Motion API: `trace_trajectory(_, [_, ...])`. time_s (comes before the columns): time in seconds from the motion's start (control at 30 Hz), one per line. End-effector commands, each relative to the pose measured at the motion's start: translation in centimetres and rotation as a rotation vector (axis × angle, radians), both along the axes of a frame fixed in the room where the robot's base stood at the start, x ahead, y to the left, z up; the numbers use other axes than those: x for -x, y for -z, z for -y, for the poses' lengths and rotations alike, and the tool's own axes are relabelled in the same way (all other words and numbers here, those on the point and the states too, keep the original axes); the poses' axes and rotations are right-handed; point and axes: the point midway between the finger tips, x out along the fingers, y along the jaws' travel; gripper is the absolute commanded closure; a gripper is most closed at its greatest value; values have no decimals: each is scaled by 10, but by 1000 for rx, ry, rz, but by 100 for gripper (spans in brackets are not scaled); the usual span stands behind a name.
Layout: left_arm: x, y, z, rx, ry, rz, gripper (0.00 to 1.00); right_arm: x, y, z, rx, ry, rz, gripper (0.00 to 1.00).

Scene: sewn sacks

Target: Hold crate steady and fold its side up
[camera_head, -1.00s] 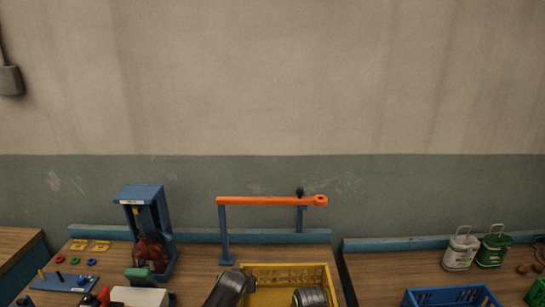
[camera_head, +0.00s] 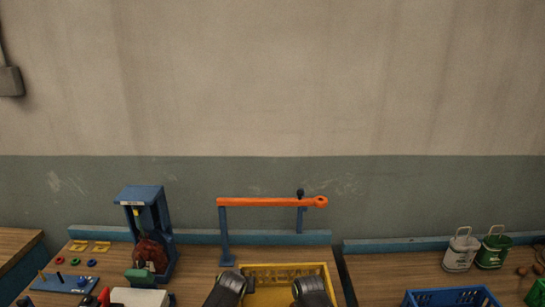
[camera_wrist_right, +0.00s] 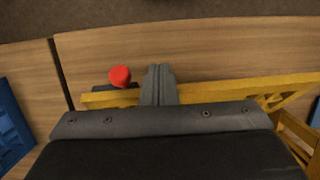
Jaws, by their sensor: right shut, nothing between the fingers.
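The yellow crate (camera_head: 284,268) stands on the middle table, cut off by the bottom edge of the head view. Its slotted far wall is upright there. My right arm's dark end shows over the crate's right part. In the right wrist view my right gripper (camera_wrist_right: 159,72) is shut and empty, its fingers reaching across a yellow crate bar (camera_wrist_right: 215,90). Whether they touch it I cannot tell. The crate's near side is hidden.
A red knob (camera_wrist_right: 120,76) on a dark base is close beside the right fingers. An orange bar (camera_head: 265,202) on blue posts stands behind the crate. A blue stand (camera_head: 145,225) is left; a blue crate (camera_head: 450,297) is on the right table.

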Motion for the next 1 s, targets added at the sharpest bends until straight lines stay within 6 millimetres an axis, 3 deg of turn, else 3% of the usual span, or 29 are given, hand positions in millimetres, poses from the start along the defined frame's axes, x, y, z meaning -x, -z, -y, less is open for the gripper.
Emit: trace_trajectory(1.0, [5,6,6,9,4,-15,100,-19,-6,-1,-2,-1,12,100])
